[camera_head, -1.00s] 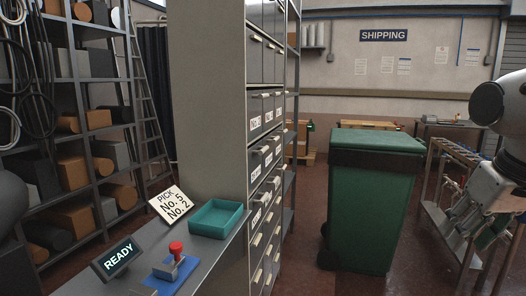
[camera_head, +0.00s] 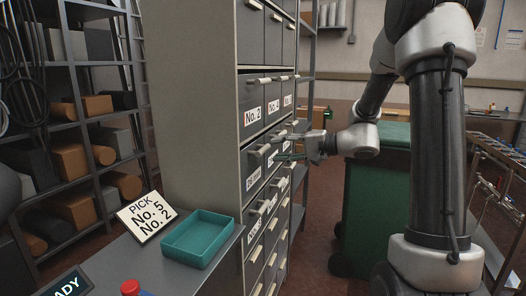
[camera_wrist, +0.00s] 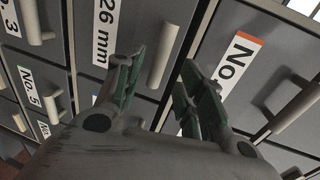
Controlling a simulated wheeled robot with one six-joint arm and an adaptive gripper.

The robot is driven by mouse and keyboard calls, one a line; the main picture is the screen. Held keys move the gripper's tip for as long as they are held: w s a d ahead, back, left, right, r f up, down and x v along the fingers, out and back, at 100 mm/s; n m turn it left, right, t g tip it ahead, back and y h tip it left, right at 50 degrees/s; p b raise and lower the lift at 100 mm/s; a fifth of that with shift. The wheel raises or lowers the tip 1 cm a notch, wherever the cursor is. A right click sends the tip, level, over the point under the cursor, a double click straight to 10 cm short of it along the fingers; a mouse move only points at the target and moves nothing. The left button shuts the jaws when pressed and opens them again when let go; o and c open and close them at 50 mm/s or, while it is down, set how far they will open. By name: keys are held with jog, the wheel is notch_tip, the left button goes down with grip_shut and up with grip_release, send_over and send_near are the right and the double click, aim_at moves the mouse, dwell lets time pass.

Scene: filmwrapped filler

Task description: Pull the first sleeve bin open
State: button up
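The grey drawer cabinet (camera_head: 197,100) stands left of centre, its bin fronts facing right. An upper row has a No. 2 bin (camera_head: 253,117) and a No. 4 bin (camera_head: 273,105); labels in the row below are hard to read. All visible bins look shut. My gripper (camera_head: 292,147) is in front of that lower row. In the wrist view, my gripper (camera_wrist: 160,90) is open and empty. A pale handle (camera_wrist: 164,54) on the bin marked "26 mm" (camera_wrist: 135,25) shows between its fingers; contact cannot be told. The pick sign (camera_head: 148,216) reads No. 5, No. 2.
A teal tray (camera_head: 201,239) sits on the grey counter (camera_head: 185,275) at front left. A green wheeled bin (camera_head: 362,215) stands behind my arm. A rack with hanging items (camera_head: 492,165) is at right, and shelves (camera_head: 75,175) at left.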

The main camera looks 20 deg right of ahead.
aim_at(266, 150)
jog(key=x, duration=0.6)
grip_shut()
